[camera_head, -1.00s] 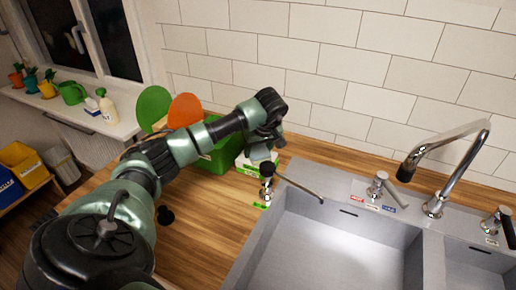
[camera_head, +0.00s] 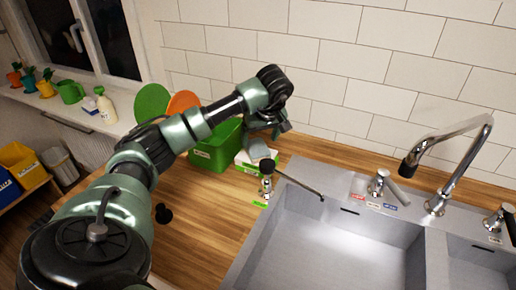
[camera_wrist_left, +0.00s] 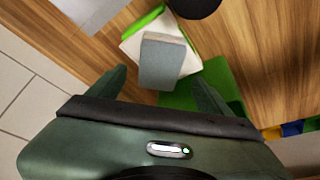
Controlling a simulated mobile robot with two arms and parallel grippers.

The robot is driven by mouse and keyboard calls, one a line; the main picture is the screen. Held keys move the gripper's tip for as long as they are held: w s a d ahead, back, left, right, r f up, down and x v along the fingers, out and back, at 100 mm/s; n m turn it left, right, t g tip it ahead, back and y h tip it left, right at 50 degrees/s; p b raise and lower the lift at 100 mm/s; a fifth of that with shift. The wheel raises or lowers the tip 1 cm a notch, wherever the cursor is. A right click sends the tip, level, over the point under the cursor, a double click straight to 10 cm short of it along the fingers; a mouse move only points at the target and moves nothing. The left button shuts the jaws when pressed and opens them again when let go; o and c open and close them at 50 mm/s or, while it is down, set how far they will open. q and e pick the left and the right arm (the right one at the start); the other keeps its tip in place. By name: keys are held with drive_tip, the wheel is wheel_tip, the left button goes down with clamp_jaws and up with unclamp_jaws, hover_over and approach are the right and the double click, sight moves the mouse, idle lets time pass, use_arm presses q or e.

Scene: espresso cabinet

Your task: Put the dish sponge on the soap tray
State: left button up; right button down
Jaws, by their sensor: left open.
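The dish sponge (camera_head: 260,152) is a grey-blue block with a tan edge. It also shows in the left wrist view (camera_wrist_left: 162,64), over the white soap tray (camera_wrist_left: 190,61) with a green edge. The tray (camera_head: 243,159) shows in the head view beside the green box. I cannot tell whether the sponge rests fully on the tray. My left gripper (camera_head: 266,136) is open just above the sponge; in the wrist view its fingers stand apart on either side of the sponge's near end, with gaps. My right gripper is not in view.
A green box (camera_head: 213,152) with green and orange discs behind it stands left of the tray. A black-topped chrome fixture (camera_head: 267,180) with a long spout stands at the sink corner (camera_head: 275,225). The tiled wall is close behind.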

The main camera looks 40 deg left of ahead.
use_arm(q)
drive_tip(key=b+v, duration=0.1)
drive_tip(key=v, duration=0.5)
drive_tip(key=shift+d+r, duration=0.1)
drive_tip(key=shift+r, duration=0.1)
idle(1.5)
